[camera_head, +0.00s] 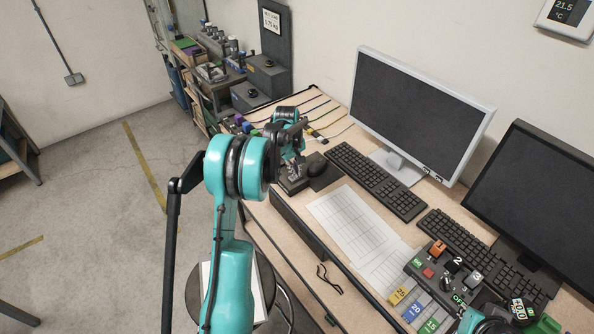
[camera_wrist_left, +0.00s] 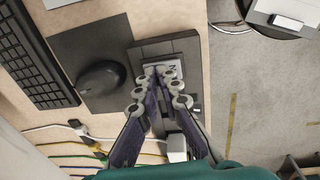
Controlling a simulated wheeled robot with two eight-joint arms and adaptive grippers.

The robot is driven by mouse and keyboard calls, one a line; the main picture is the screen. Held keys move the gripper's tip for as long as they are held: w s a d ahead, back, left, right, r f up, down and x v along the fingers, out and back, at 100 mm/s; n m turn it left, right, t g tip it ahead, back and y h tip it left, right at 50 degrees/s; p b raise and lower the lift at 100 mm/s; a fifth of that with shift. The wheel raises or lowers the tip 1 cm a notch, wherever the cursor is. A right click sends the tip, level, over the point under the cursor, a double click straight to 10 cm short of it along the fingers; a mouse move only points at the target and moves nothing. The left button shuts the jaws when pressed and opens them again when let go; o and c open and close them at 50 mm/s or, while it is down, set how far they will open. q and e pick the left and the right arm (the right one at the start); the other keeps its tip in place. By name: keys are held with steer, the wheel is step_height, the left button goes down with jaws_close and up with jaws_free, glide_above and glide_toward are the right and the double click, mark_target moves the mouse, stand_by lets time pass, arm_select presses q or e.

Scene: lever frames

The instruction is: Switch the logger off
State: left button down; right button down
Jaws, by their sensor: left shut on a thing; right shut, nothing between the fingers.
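A dark box (camera_wrist_left: 185,47) with a pale label plate (camera_wrist_left: 174,68) sits near the desk edge. A letter N shows on the plate, the rest hidden by my fingers. My left gripper (camera_wrist_left: 160,85) is over this box, shut on a small part that its fingers mostly hide; I take it for a lever but cannot tell its position. In the head view my left gripper (camera_head: 293,170) reaches down onto the box (camera_head: 291,186). My right gripper (camera_head: 484,322) is at the bottom right edge, shut and empty; its fingers are barely visible. No name marking the logger is readable.
A mouse (camera_wrist_left: 102,78) on a dark pad lies close beside the box. A control box (camera_head: 432,272) with numbered levers and ON and OFF labels sits at the lower right. Keyboards (camera_head: 375,180), a monitor (camera_head: 420,112) and a paper sheet (camera_head: 355,228) fill the desk. Cables (camera_wrist_left: 65,150) run nearby.

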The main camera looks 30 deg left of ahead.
mark_target(292, 177)
arm_select(q)
steer(key=shift+s+a, duration=0.25)
steer(key=shift+s, duration=0.1)
steer(key=shift+r, duration=0.1)
steer(key=shift+r+p, duration=0.3)
steer(key=shift+r, duration=0.05)
steer(key=r+p, duration=0.1)
steer(key=r, duration=0.2)
steer(key=shift+s+a+p, duration=0.1)
steer(key=shift+s+p, duration=0.1)
steer(key=shift+p, duration=0.15)
step_height(292, 177, up, 10)
steer(key=s+p, duration=0.1)
steer(key=shift+a, duration=0.2)
steer(key=p, duration=0.1)
steer(key=w+d+p, duration=0.1)
steer(key=p, duration=0.1)
steer(key=shift+r+p, duration=0.25)
steer(key=shift+p, duration=0.05)
